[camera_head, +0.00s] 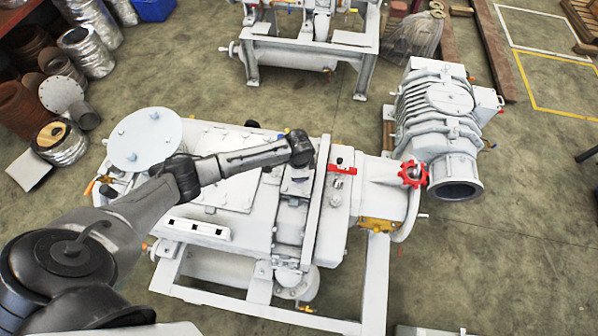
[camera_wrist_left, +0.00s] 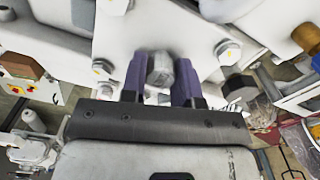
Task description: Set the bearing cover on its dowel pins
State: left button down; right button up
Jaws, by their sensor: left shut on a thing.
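My left gripper (camera_wrist_left: 159,80) is shut on a grey hexagonal knob (camera_wrist_left: 160,68), which sits between its two purple-grey fingers. Behind the knob is a white plate (camera_wrist_left: 150,28) with grey hex bolt heads around it. I cannot tell for sure whether this plate is the bearing cover, or whether it touches what lies behind it. In the head view my left arm reaches over the white vacuum pump (camera_head: 225,190), and its wrist hides the fingers. No dowel pins can be made out. My right gripper is in neither view.
A round white flange (camera_head: 145,138) is at the pump's left. A red handwheel (camera_head: 413,174) sticks out at its right. A ribbed blower (camera_head: 437,105) stands at the right, and another white frame (camera_head: 310,45) behind. Open concrete floor lies at the right.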

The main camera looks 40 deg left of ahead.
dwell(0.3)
pick_arm(q)
jog(key=shift+w+p, duration=0.1)
jog(key=shift+p, duration=0.25)
dwell(0.5)
jog(key=shift+r+p, duration=0.1)
jog(key=shift+p, duration=0.25)
dwell(0.4)
dwell(0.7)
jog(key=shift+p, duration=0.35)
dwell(0.5)
jog(key=shift+f+b, duration=0.5)
jog(key=shift+f, duration=0.45)
jog(key=c, duration=0.9)
grip_release()
jog(key=shift+o, duration=0.6)
